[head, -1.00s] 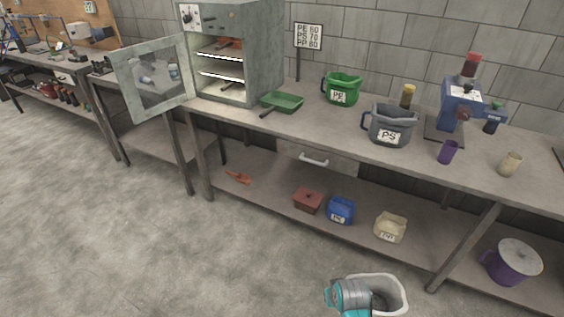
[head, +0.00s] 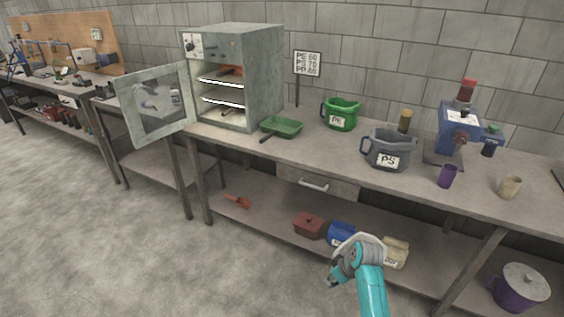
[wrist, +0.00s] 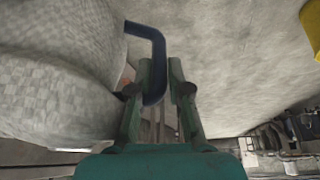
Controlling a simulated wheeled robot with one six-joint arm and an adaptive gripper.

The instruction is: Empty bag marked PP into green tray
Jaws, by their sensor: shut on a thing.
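The green tray (head: 283,127) sits on the bench in front of the open oven, its handle toward the front left. My gripper (wrist: 160,75) is shut on the dark blue handle (wrist: 157,45) of a pale, whitish container. The container's wall (wrist: 55,85) fills the left of the wrist view.
A green PE bag (head: 342,113) and a grey PS bag (head: 388,150) stand on the bench right of the tray. The oven door (head: 155,103) hangs open to the left. A drawer (head: 318,184) sits under the bench top. Open floor lies at the left.

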